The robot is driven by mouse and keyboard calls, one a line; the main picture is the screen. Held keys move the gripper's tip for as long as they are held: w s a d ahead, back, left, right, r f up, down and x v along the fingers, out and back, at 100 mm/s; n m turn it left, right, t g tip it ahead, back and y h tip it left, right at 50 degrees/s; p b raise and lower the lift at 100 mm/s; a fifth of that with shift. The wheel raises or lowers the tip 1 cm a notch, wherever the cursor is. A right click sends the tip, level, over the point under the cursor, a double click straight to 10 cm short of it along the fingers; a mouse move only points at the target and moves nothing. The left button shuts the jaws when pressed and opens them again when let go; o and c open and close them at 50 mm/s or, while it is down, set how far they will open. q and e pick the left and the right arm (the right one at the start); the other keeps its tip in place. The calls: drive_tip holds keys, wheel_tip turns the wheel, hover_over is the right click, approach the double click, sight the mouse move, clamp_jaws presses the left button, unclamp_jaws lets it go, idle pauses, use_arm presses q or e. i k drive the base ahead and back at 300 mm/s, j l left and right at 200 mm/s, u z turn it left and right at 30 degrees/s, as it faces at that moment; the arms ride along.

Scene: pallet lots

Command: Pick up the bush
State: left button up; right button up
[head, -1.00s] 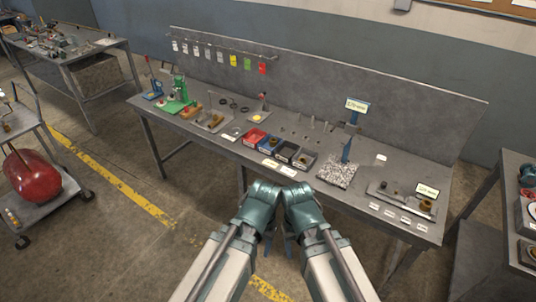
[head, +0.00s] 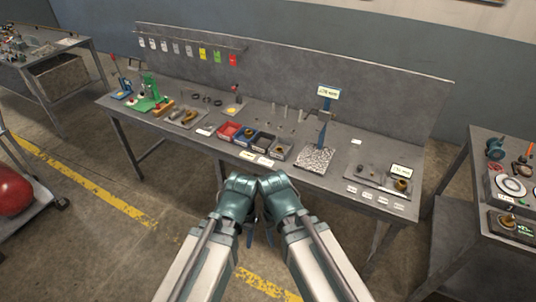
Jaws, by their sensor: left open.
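Several small brass-coloured pieces that look like bushes show in the head view. One bush (head: 401,185) sits on the grey plate at the bench's right end, beside a small display. Another brass piece (head: 249,133) is in the blue bin. Brass pieces (head: 187,117) also lie on a tray at the bench's left. My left gripper (head: 250,236) is open, low in front of the bench and apart from all of these. My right gripper (head: 269,234) is close beside it, its fingers mostly hidden by its own wrist. I see nothing held.
The grey bench (head: 215,151) stands ahead with a back panel. Red (head: 228,131), blue and black bins stand near its front edge. A blue post stand (head: 324,125) rises by a speckled plate. Another table (head: 471,192) is at right, a red tank (head: 12,190) at left. Floor lies between.

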sight(401, 183)
drive_tip(key=z, duration=1.35)
